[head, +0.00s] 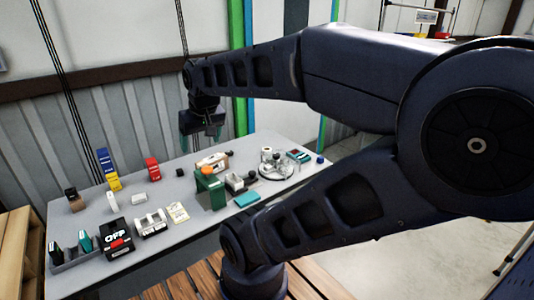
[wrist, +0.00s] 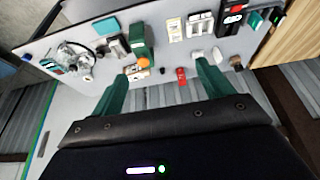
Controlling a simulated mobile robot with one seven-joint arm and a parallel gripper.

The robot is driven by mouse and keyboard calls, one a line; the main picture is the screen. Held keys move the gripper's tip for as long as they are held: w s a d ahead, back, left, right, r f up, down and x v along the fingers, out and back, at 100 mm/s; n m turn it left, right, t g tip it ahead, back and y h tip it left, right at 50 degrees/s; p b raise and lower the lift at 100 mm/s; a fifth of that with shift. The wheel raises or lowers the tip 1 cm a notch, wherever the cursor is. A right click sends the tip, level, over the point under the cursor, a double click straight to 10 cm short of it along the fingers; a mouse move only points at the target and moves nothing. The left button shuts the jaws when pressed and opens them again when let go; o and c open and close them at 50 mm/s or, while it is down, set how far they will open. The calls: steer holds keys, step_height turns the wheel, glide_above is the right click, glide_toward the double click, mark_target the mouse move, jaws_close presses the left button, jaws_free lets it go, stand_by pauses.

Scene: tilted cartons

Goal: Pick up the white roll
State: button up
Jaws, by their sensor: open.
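A small white piece that looks like the white roll (head: 139,199) lies on the grey table (head: 180,235), left of the middle in the head view. It also shows in the wrist view (wrist: 197,56), close to the tip of the right-hand finger. Its exact shape is too small to tell. My gripper (head: 203,136) hangs above the far edge of the table, to the right of the roll and apart from it. In the wrist view its two green fingers (wrist: 162,73) are spread wide with nothing between them.
A taller white item (head: 112,201) stands just left of the roll. A red item (head: 153,169) and a black cube (head: 180,172) stand behind it. A white holder (head: 151,223) is in front. A green box (head: 210,190) stands to the right. Bare table surrounds the roll.

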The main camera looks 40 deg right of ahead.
steer(key=w+d+r+m+g, duration=0.1)
steer(key=w+d+m, duration=0.25)
steer(key=w, duration=0.55)
steer(key=w+d+r+m, duration=0.2)
steer(key=w+d, duration=0.3)
steer(key=w, duration=0.3)
steer(key=w+d+f+m+g+h, duration=0.1)
steer(key=w+d+f+m, duration=0.2)
steer(key=w+d, duration=0.35)
steer(key=w+d+f+m, duration=0.2)
steer(key=w+d, duration=0.4)
steer(key=w, duration=0.2)
steer(key=m+g+h, duration=0.3)
steer(key=m, duration=0.7)
glide_above(266, 148)
steer(key=a, duration=0.6)
step_height(266, 148, down, 30)
steer(key=f, duration=0.1)
steer(key=shift+n+h, duration=0.25)
steer(key=shift+h, duration=0.05)
steer(key=shift+s+d+x, duration=0.1)
steer(key=shift+s+x, duration=0.1)
steer(key=shift+x, duration=1.6)
steer(key=shift+s+d+x, duration=0.1)
steer(key=shift+s+x, duration=0.15)
steer(key=shift+x, duration=1.6)
steer(key=shift+s+x, duration=0.2)
steer(key=shift+x, duration=1.6)
steer(key=shift+r, duration=0.1)
steer(key=c, duration=1.1)
